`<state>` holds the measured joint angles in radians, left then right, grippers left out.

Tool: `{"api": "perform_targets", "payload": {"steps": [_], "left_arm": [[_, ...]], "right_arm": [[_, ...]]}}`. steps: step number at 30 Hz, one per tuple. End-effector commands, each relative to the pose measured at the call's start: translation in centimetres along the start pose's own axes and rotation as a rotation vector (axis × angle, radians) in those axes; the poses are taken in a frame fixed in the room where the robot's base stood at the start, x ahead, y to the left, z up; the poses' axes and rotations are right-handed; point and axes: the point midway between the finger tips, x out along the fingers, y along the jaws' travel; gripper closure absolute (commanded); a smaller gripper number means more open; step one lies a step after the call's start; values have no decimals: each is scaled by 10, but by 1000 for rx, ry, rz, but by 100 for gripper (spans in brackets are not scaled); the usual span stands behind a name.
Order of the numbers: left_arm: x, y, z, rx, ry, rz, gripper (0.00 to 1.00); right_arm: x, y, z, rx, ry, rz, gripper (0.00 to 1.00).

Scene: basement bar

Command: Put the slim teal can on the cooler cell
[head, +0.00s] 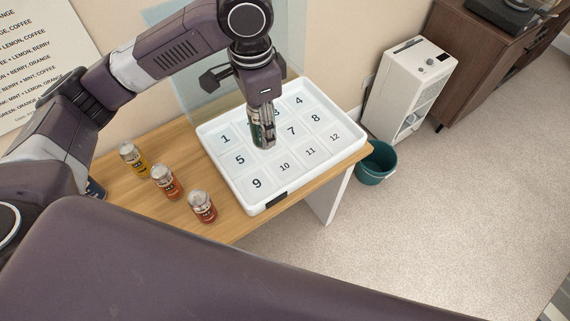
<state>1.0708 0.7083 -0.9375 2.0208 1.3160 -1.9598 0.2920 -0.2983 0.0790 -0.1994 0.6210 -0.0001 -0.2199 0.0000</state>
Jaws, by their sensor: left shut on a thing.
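My left gripper (263,128) points down over the white numbered tray (213,142). It is shut on a slim dark green-teal can (257,137), which is mostly hidden by the fingers. The can appears upright, over the area between cells 1, 5 and 7; I cannot tell whether it touches the tray. The numbers of the other cells are hidden behind the gripper and can. No cell is visibly labelled as cooler. My right gripper is not in view.
A dark blue object (96,189) is partly hidden by my arm. A teal bucket (376,164) and white appliance (407,90) stand right.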

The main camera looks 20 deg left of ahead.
Motion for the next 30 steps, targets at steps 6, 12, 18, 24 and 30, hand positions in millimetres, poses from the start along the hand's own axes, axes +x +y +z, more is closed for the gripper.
{"api": "perform_targets", "payload": {"steps": [6, 12, 18, 24, 30], "left_arm": [[-1, -16, -27, 433, 1, 2, 95], [2, -28, -47, 822, -6, 9, 95], [4, -35, -60, 1107, -11, 21, 95], [9, -37, -64, 1225, -15, 27, 95], [47, -36, -62, 1235, -17, 34, 95]], "right_arm": [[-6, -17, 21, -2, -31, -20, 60], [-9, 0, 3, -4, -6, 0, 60], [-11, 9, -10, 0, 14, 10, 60], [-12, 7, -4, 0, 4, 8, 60], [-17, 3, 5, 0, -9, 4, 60]]}}
